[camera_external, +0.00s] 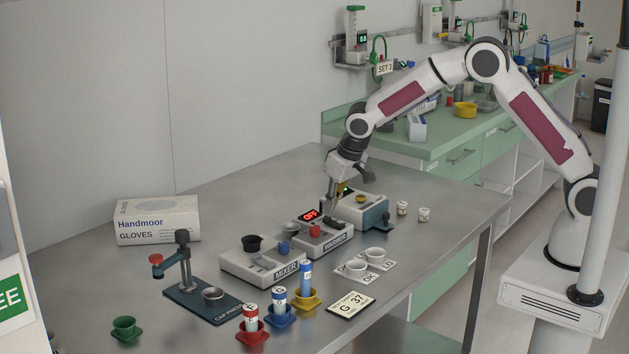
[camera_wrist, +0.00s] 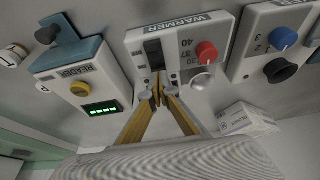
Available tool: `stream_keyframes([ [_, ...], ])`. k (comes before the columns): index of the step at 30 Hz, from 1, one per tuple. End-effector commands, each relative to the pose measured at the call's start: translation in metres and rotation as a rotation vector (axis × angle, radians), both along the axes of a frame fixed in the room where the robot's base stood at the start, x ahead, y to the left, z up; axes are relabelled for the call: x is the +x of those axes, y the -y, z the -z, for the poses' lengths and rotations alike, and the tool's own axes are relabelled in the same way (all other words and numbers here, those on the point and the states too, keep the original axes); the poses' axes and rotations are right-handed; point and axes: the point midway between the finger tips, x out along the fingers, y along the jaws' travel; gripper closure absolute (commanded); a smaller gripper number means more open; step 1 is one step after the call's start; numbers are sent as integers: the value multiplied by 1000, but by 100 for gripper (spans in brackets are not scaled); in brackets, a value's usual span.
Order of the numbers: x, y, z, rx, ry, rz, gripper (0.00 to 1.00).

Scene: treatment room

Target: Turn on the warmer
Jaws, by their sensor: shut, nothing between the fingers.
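The warmer (camera_external: 336,241) is a white-grey box in the middle of the metal table, with a red knob (camera_external: 314,230) and a red display (camera_external: 310,215) reading OFF. In the wrist view the warmer (camera_wrist: 137,42) shows a black switch (camera_wrist: 153,53), the red knob (camera_wrist: 207,52) and numbers including 40 and 37 between them. My gripper (camera_external: 331,217) is shut and empty, close over the warmer. In the wrist view my gripper (camera_wrist: 156,94) has its fingertips together at the warmer's edge, in line with the black switch. I cannot tell whether they touch it.
The mixer (camera_external: 262,264) stands left of the warmer, the reader (camera_external: 365,212) right of it. Several tubes in coloured holders, a card (camera_external: 350,305), a capping stand (camera_external: 188,285) and a glove box (camera_external: 157,220) are also on the table.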

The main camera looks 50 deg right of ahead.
Motion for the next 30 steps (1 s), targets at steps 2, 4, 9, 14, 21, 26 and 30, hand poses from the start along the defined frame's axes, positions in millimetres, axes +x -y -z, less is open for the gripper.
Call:
stream_keyframes([
  [2,0,0,4,0,0,0,100],
  [4,1,0,5,0,0,0,100],
  [9,1,0,6,0,0,0,100],
  [14,1,0,6,0,0,0,100],
  [21,6,0,15,0,-1,0,100],
  [26,6,0,14,0,0,0,100],
  [30,5,0,14,0,0,0,100],
])
